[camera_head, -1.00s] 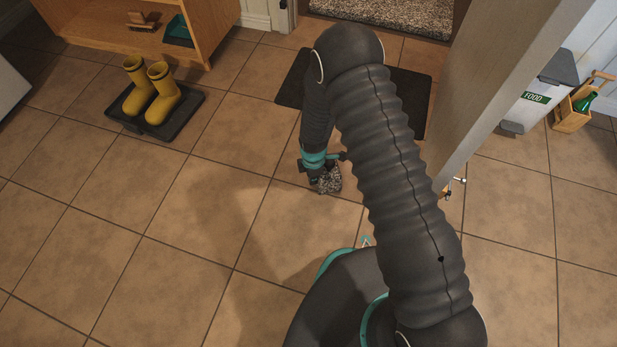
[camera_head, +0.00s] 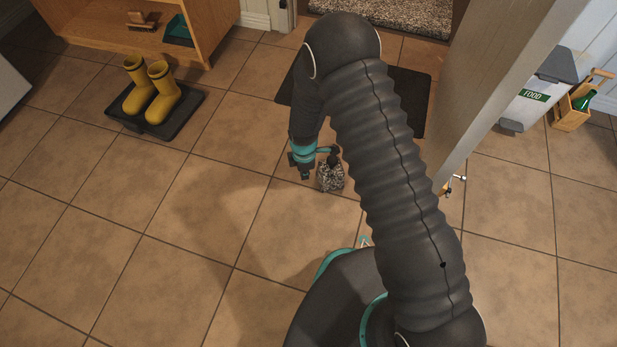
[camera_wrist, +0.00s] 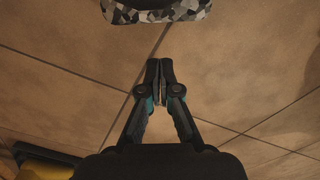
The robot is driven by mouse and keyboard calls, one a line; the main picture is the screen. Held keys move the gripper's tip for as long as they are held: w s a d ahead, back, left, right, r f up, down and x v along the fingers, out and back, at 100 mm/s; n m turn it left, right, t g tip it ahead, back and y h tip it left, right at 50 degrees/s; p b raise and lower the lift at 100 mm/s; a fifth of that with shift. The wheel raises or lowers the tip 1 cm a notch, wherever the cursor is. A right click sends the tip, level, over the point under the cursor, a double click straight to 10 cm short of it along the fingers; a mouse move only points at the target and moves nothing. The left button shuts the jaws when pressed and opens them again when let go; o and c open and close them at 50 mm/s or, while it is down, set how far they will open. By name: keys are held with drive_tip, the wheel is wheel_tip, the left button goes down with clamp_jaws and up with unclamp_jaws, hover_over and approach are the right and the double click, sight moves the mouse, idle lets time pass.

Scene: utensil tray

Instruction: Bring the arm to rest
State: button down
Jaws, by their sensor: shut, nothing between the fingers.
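My gripper (camera_head: 305,174) hangs low over the tiled floor, left of the open door, with the arm bent down from above. In the wrist view its two fingers (camera_wrist: 160,82) are together with nothing between them. A grey, black and white patterned object (camera_head: 330,178) with a dark top stands on the floor just right of my gripper. Part of it shows at the top edge of the wrist view (camera_wrist: 155,12), apart from the fingertips. My arm passes close to it in the head view.
The door (camera_head: 500,85) stands open at right. A FOOD bin (camera_head: 530,105) and a wooden caddy (camera_head: 572,115) are beyond it. Yellow boots (camera_head: 152,90) stand on a black tray (camera_head: 188,112) at left, near a wooden shelf (camera_head: 215,28). Floor at lower left is clear.

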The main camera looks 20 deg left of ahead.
wheel_tip(320, 180, up, 7)
drive_tip(key=shift+s+f+p, duration=0.15)
drive_tip(key=shift+p, duration=0.3)
drive_tip(key=shift+a, duration=0.1)
